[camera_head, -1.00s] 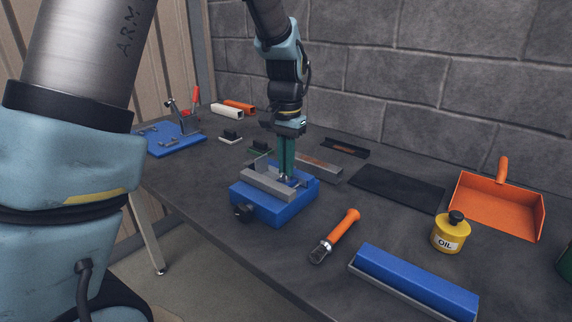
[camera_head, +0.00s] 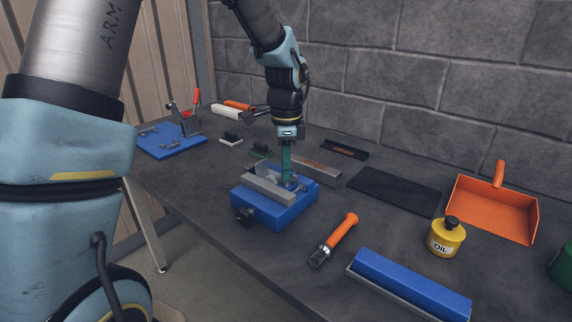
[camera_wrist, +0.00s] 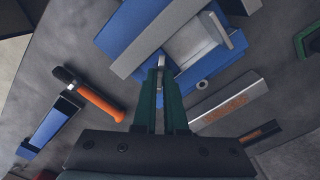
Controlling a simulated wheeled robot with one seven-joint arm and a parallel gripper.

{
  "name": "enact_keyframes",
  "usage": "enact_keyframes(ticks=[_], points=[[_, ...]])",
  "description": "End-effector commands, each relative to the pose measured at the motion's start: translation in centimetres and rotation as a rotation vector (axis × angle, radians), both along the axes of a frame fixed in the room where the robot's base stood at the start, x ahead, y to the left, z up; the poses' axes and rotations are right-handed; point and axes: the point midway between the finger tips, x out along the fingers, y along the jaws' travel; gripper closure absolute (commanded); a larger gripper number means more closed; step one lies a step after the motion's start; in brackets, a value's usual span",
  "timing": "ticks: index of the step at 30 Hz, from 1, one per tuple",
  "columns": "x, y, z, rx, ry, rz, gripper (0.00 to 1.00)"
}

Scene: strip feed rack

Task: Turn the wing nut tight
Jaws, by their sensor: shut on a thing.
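My gripper (camera_head: 287,177) points straight down at the blue fixture (camera_head: 272,212) with the grey bar across it. In the wrist view my gripper (camera_wrist: 160,72) has its two green fingers closed around a small metal piece, the wing nut (camera_wrist: 161,62), beside the fixture's grey bar (camera_wrist: 168,30). The fingers hide most of the wing nut. In the wrist view the blue fixture (camera_wrist: 125,22) shows a grey block and an upright metal plate.
An orange-handled tool (camera_head: 335,238) lies in front of the fixture. A blue-topped bar (camera_head: 410,285), a yellow oil can (camera_head: 446,236), an orange dustpan (camera_head: 492,210) and a dark mat (camera_head: 397,190) are to the right. A blue clamp board (camera_head: 168,143) is at the back left.

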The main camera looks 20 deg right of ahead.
Motion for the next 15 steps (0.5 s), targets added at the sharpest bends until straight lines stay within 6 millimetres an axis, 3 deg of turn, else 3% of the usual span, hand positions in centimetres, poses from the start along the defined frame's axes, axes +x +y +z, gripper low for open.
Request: enact_keyframes(ticks=[15], points=[[0.02, 0.05, 0.35, 0.000, 0.002, -0.470, 1.00]])
